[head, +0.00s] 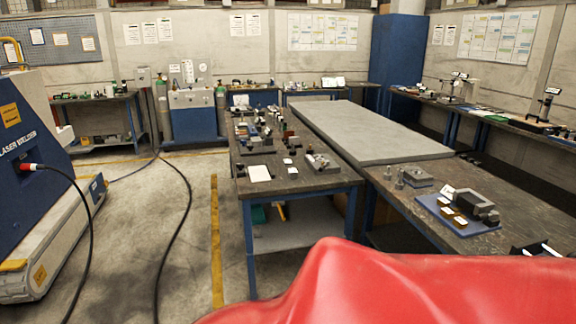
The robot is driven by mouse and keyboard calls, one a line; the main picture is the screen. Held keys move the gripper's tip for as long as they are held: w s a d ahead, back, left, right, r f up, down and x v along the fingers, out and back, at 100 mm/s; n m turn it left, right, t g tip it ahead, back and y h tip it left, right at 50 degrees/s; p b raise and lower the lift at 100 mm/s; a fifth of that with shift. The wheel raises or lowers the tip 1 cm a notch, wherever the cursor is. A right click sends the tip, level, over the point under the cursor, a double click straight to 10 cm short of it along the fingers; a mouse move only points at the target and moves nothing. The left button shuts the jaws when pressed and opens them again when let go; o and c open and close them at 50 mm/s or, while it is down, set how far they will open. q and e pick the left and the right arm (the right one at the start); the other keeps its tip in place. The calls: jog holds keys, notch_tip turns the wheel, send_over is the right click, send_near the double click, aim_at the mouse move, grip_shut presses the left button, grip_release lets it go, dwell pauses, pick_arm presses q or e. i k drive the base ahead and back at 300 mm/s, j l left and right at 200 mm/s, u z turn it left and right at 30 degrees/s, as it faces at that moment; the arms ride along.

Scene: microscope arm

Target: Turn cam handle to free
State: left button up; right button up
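I cannot make out a cam handle in the head view; any such part is too small to tell or hidden. A dark stand (547,102) with an upright post and a head on top is on the right wall bench, perhaps a microscope arm. A smaller stand (455,86) is farther back on the same bench. Neither of my grippers is in view, so I cannot see whether they hold anything.
A smooth red surface (400,290) fills the lower right foreground. Beyond it are a dark workbench (345,183) with small parts, a grey slab (365,130), and a blue tray (437,211) with blocks. A laser welder (35,150) stands left; cables cross the open floor (180,230).

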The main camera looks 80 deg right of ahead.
aim_at(325, 163)
jog(key=l+z, duration=0.25)
jog(key=z, duration=0.25)
jog(key=l+z, duration=0.3)
jog(key=z, duration=0.15)
jog(key=l+z, duration=0.25)
jog(key=z, duration=0.25)
jog(key=i+l+z, duration=0.15)
jog(key=z, duration=0.3)
jog(key=i+l+z, duration=0.5)
jog(key=i+l, duration=0.7)
jog(key=i, duration=0.1)
